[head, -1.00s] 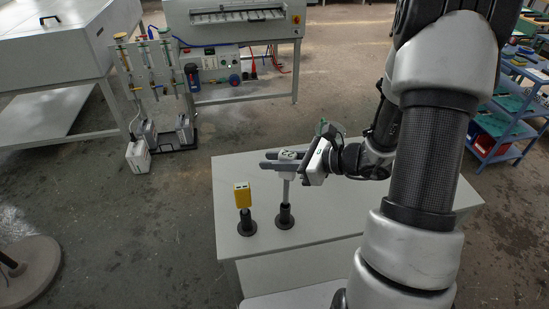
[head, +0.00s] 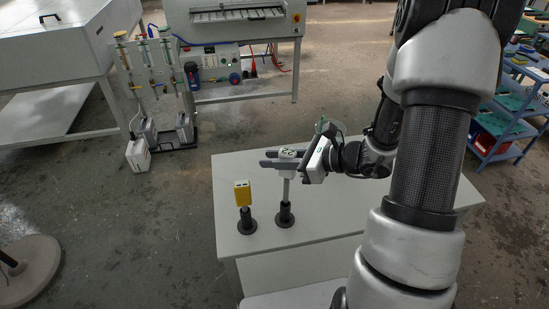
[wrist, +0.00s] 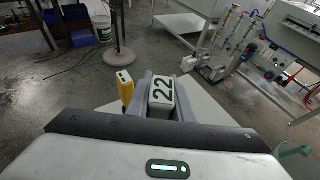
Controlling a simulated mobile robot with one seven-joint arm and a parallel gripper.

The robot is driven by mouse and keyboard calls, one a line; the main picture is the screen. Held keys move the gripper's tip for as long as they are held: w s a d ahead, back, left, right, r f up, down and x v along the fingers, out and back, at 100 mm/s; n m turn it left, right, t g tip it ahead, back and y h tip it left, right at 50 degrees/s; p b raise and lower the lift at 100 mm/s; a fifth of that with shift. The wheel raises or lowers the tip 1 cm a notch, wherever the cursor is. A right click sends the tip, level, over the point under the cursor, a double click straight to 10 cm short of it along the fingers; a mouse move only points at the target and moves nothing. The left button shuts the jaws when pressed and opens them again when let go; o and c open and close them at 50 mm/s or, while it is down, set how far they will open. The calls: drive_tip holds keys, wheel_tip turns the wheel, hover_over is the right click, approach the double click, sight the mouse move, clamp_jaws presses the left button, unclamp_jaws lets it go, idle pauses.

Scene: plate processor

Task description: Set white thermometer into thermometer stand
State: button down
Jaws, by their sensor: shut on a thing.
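The white thermometer (head: 287,153) has a boxy head and a pale stem pointing down. It also shows in the wrist view (wrist: 162,92), where its top reads "22". My gripper (head: 284,158) is shut on its head from the right. Below it a dark round stand (head: 285,216) rests on the white table, and the stem runs down to that stand. Whether the stem is fully seated is too small to tell. The thermometer looks upright. To the left, a yellow thermometer (head: 242,192) stands upright in a second dark stand (head: 247,223), apart from my gripper.
The white table (head: 330,215) is bare to the right of the stands. Its left edge is close to the yellow thermometer's stand. A rack with tubes (head: 160,85) stands on the floor behind left. A blue shelf cart (head: 515,110) is at far right.

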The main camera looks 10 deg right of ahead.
drive_tip(key=shift+f+b, duration=0.35)
drive_tip(key=shift+f+b, duration=0.6)
drive_tip(key=shift+f, duration=0.25)
drive_tip(key=shift+f+b, duration=1.85)
drive_tip(key=shift+f, duration=0.15)
drive_tip(key=shift+f+b, duration=1)
drive_tip(key=c, duration=0.8)
unclamp_jaws()
drive_tip(key=shift+c, duration=0.2)
